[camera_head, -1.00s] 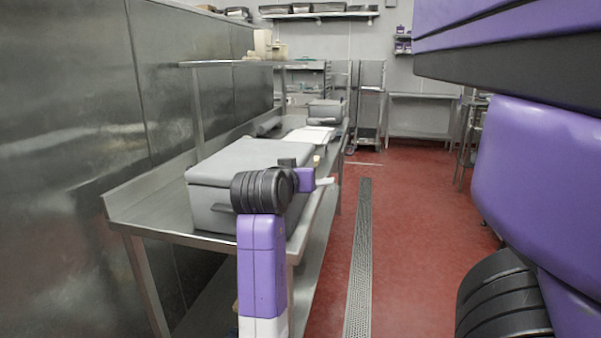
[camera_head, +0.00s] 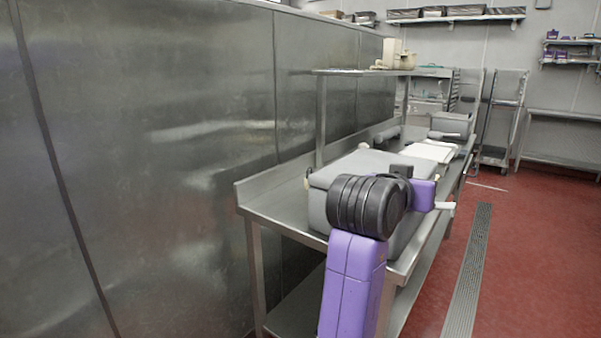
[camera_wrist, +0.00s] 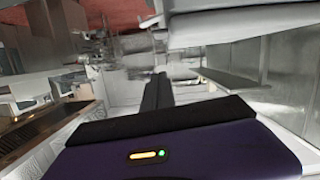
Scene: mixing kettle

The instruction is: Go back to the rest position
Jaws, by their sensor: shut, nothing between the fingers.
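My gripper (camera_wrist: 158,90) shows in the wrist view as two dark fingers pressed together beyond its dark purple body. Nothing is between them. In the head view, my purple and black arm rises in front of the steel table (camera_head: 275,204) and partly covers a grey box-like unit (camera_head: 335,176) on it. My fingers cannot be made out in the head view.
A steel-panelled wall (camera_head: 170,150) fills the left. An upper shelf (camera_head: 375,72) stands over the table. A floor drain (camera_head: 468,270) runs along open red floor (camera_head: 540,250) at right. Racks (camera_head: 503,115) stand at the back.

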